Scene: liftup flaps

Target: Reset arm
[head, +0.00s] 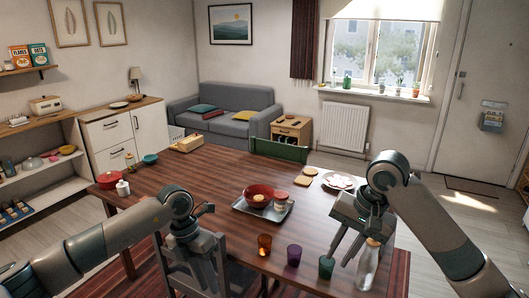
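My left arm comes in from the left, low in the head view. My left gripper (197,264) hangs in front of the table's near left edge, overlapping a grey chair. Its fingertips are hard to separate from the chair, so I cannot tell whether it is open. My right arm comes in from the lower right. My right gripper (345,253) points down over the right part of the table, above and beside a green cup (326,267) and a clear bottle (368,266). Its two fingers are apart with nothing visible between them.
A grey chair stands at the near side. The table's middle left is mostly clear.

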